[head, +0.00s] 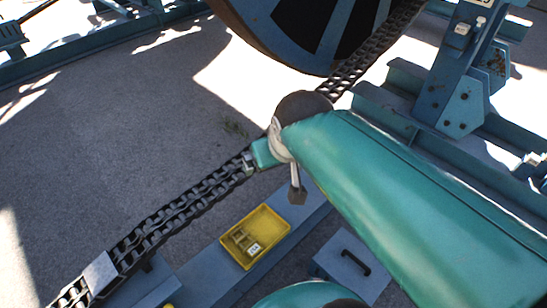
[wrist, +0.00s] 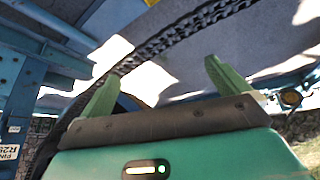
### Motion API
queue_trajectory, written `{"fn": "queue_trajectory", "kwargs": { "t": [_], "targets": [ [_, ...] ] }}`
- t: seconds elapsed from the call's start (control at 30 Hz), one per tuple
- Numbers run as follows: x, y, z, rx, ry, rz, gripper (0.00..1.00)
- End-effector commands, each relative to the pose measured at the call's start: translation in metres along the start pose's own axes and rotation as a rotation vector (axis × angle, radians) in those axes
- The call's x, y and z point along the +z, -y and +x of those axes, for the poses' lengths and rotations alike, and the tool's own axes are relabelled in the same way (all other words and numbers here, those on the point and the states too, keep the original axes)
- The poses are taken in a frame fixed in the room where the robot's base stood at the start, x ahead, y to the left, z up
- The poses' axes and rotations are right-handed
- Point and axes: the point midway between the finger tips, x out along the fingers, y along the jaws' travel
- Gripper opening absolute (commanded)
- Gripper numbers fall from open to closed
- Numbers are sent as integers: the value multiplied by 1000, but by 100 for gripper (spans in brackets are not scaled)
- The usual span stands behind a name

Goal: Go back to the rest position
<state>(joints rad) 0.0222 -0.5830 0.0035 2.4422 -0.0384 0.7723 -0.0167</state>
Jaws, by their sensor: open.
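My gripper (wrist: 163,88) shows in the wrist view with two green fingers spread wide apart. Nothing is between the fingers. The black cable chain (wrist: 190,32) passes beyond the fingertips in that view, apart from them. In the head view my teal arm reaches in from the lower right, and its far end covers part of the chain (head: 190,196). The fingers cannot be made out clearly there.
The large reel (head: 325,40) stands at the top of the head view. A yellow tray (head: 272,214) with small items lies on a blue beam (head: 200,278). A grey box with a black handle (head: 355,262) is beside it. Blue steelwork (head: 455,75) stands right. Concrete at left is clear.

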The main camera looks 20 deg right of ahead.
Motion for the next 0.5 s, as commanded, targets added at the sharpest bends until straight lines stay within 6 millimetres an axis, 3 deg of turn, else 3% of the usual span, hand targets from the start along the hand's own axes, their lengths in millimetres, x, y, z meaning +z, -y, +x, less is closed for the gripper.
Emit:
{"fn": "queue_trajectory", "kwargs": {
  "t": [0.03, 0.2, 0.5],
  "targets": [
    [11, 3, -12, -10, -3, 6, 100],
    [37, 10, -30, -34, 14, 25, 100],
    [41, 12, -32, -39, 19, 28, 100]
  ]
}}
